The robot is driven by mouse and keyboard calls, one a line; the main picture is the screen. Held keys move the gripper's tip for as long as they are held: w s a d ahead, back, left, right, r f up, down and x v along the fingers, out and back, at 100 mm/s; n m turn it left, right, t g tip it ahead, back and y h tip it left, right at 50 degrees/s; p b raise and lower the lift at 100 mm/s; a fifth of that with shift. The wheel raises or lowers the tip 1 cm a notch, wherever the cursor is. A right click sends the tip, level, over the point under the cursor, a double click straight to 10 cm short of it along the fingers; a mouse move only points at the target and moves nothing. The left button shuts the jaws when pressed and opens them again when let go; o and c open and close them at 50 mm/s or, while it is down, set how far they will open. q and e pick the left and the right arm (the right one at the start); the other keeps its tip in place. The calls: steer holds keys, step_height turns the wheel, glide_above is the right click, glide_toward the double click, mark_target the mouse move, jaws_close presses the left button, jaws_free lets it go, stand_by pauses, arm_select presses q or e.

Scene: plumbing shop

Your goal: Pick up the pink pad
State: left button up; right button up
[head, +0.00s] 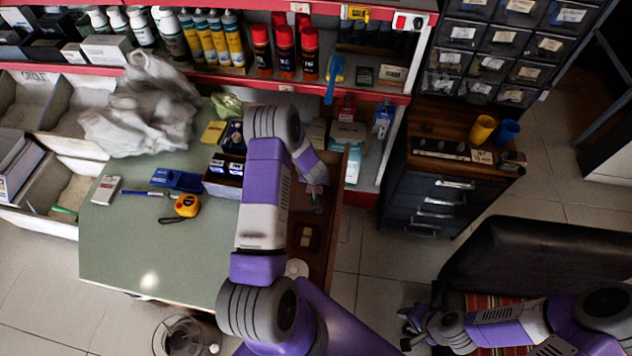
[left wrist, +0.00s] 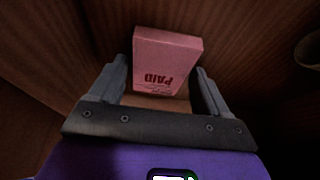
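The pink pad (left wrist: 165,62) shows in the left wrist view, a pink block with "PAID" printed upside down on its face, inside a brown wooden drawer. My left gripper (left wrist: 162,75) is open, with one finger on either side of the pad. A gap shows on the left side; I cannot tell whether the right finger touches. In the head view my left arm reaches over the open drawer (head: 349,178) and hides much of it; I cannot clearly make out the pad there. My right gripper (head: 406,327) is at the lower right, away from the drawer, fingers apart and empty.
The green counter top (head: 130,255) holds a yellow tape measure (head: 187,205) and a crumpled plastic bag (head: 145,110). A small tan block (head: 305,237) lies in the drawer. A dark drawer cabinet (head: 440,195) and a black chair (head: 545,255) stand at right.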

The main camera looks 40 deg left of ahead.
arm_select(q)
steer(key=c, duration=0.8)
steer(key=shift+o, duration=0.2)
